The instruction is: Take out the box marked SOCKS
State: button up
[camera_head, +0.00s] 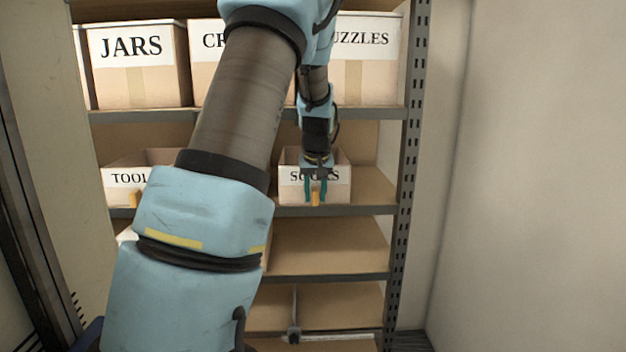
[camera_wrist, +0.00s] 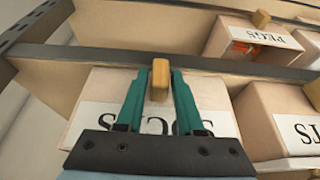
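The box marked SOCKS (camera_head: 288,190) is pale cardboard with a white label band. It stands on the middle shelf at the right end, partly hidden by my gripper. A wooden knob (camera_head: 315,199) sticks out low on its front. My gripper (camera_head: 316,194) has teal fingers, one on each side of this knob. In the wrist view, which is upside down, the box (camera_wrist: 215,93) fills the middle, and the knob (camera_wrist: 160,76) lies between the fingertips (camera_wrist: 161,78). A narrow gap seems to show beside the knob, so the fingers look open around it.
A TOOLS-like box (camera_head: 118,187) stands left on the same shelf, and a JARS box (camera_head: 140,65) above. In the wrist view a PEGS box (camera_wrist: 255,45) and another labelled box (camera_wrist: 265,110) are at the right. A shelf upright (camera_head: 408,150) is right of the box. The shelf below (camera_head: 325,245) looks bare.

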grip_shut()
jog(key=shift+r, duration=0.15)
dwell(0.4)
